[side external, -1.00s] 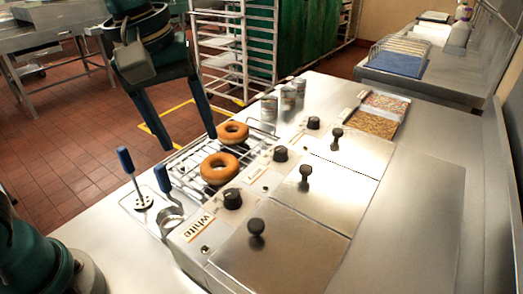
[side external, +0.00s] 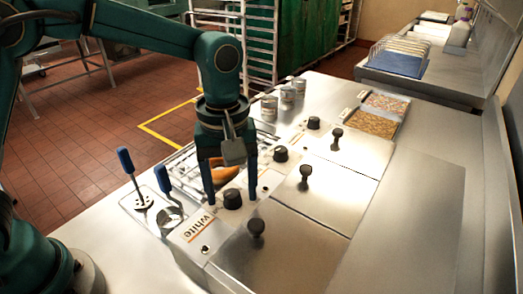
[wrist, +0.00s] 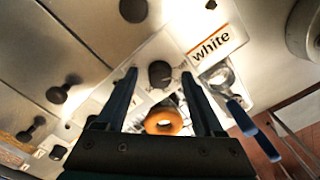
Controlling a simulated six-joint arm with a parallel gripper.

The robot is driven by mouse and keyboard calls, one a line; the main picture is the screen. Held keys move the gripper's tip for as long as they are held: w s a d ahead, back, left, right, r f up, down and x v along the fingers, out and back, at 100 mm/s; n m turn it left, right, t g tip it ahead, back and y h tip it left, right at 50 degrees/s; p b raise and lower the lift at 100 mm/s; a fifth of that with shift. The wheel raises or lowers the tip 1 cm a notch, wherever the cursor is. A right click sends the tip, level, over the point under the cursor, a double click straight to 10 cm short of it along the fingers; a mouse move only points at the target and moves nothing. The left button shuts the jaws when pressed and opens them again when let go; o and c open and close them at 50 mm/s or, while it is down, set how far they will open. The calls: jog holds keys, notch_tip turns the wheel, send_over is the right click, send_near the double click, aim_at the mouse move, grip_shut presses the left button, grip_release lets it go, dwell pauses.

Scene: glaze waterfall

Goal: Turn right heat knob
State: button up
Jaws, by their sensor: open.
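Three black heat knobs stand in a row on the metal counter. The nearest one (side external: 233,199) is by the "white" label, the middle one (side external: 281,154) is further back, and the far one (side external: 313,123) is near the cans. My gripper (side external: 230,201) points down with its fingers open on either side of the nearest knob. In the wrist view, that knob (wrist: 160,74) lies between the open fingertips (wrist: 159,76), with a gap on both sides. I cannot tell whether the fingers touch the panel.
Lids with black handles (side external: 256,227) lie right of the knobs. A doughnut (wrist: 163,121) rests on the wire rack, mostly hidden by my gripper in the side view. Blue-handled tools (side external: 127,160) stand at the left. Cans (side external: 270,108) and topping trays (side external: 376,122) are further back.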

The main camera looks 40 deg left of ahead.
jog(key=shift+c, duration=0.3)
grip_shut()
jog(key=shift+m, duration=0.3)
jog(key=m, duration=0.3)
jog(key=shift+m, duration=0.4)
jog(key=m, duration=1.3)
jog(key=shift+m, duration=0.3)
